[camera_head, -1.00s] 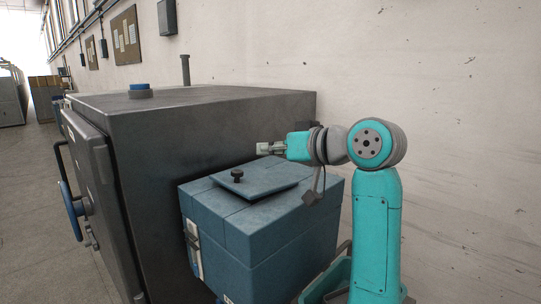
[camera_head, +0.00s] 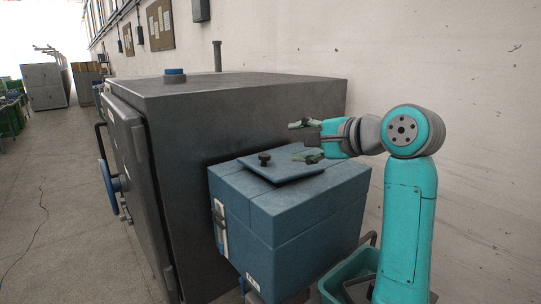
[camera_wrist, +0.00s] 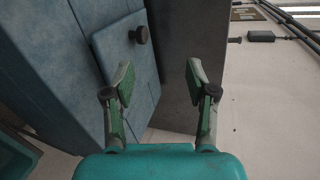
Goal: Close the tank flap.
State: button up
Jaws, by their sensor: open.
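The tank (camera_head: 290,215) is a blue box with a flap (camera_head: 290,166) on its top. The flap is a flat blue plate with a black knob (camera_head: 264,158) near its left end. It looks slightly raised, with shadow under its near edge; I cannot tell its exact angle. My gripper (camera_head: 302,141) is open and empty, just above the flap's right part and to the right of the knob. In the wrist view my gripper (camera_wrist: 160,85) shows its two green fingers spread, with the flap (camera_wrist: 125,60) to the left and the knob (camera_wrist: 140,35) beyond the left finger.
A large dark grey cabinet (camera_head: 180,130) with a blue handwheel (camera_head: 108,180) stands behind and left of the tank. A pale wall (camera_head: 450,60) closes the right side. A teal bin (camera_head: 350,270) sits low beside the tank. Floor (camera_head: 50,200) is free at the left.

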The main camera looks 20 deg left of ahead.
aim_at(267, 156)
jog(key=w+a+f+m, duration=0.2)
jog(key=m, duration=0.4)
jog(key=w+a+f+m, duration=0.1)
jog(key=a+f+m, duration=0.1)
jog(key=m, duration=0.4)
jog(key=w+a+f+m, duration=0.2)
jog(key=a+m, duration=0.2)
jog(key=m, duration=0.2)
jog(key=shift+w+a+h, duration=0.15)
jog(key=shift+w+h, duration=0.15)
jog(key=shift+c, duration=0.3)
grip_shut()
